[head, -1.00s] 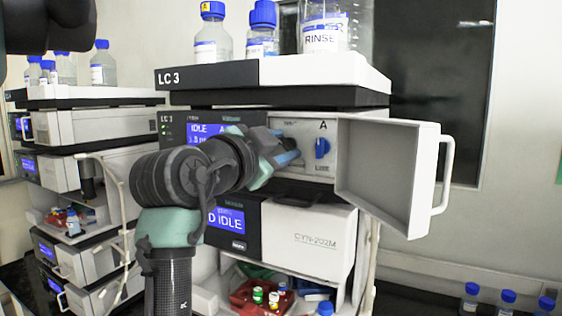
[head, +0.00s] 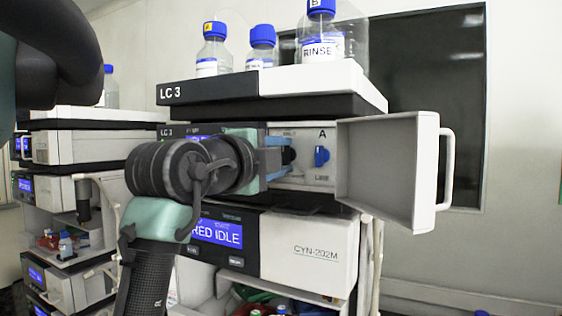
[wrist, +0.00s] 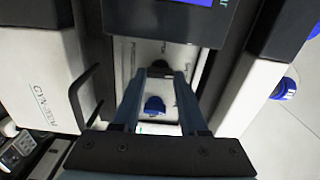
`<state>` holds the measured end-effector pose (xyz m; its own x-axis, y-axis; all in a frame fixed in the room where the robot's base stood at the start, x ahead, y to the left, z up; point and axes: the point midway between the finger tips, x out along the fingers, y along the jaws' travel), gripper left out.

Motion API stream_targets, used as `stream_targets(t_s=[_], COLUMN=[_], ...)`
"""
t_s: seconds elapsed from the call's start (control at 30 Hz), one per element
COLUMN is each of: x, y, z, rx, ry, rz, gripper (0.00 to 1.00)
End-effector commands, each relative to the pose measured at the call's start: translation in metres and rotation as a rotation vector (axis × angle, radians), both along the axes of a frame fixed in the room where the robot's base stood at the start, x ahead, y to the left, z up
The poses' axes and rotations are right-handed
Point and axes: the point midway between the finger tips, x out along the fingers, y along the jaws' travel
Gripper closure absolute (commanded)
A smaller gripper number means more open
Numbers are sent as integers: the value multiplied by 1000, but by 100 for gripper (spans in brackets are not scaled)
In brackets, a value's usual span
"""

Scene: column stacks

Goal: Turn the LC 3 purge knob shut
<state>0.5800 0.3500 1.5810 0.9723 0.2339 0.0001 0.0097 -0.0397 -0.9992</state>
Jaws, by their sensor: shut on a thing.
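The LC 3 stack stands in the middle of the head view, with its pump module's door (head: 385,170) swung open to the right. Inside the bay are a black knob (head: 289,156), which I take as the purge knob, and a blue knob (head: 321,156) marked A above. My gripper (head: 286,157) comes in from the left with its blue fingers closed around the black knob. In the wrist view the black knob (wrist: 160,70) sits between the fingertips, and the blue knob (wrist: 155,106) shows between the fingers. The gripped knob's lettering is too small to read.
The open door's handle (head: 445,170) juts out on the right. Blue-capped bottles, one marked RINSE (head: 322,45), stand on the top tray (head: 330,84). A lower module (head: 310,248) sits beneath the bay. Another stack (head: 70,145) stands at left.

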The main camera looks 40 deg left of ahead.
Motion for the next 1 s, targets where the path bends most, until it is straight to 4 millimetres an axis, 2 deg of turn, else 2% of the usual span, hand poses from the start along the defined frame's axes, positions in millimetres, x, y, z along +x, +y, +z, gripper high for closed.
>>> stream_targets(t_s=[0.67,0.7,0.73,1.0], x=[0,0,0,0], y=[0,0,0,0], z=[-1,-1,-1,0], rx=[57,56,56,55], ry=[16,15,15,14], rz=[-1,-1,-1,0], gripper=[100,50,45,45])
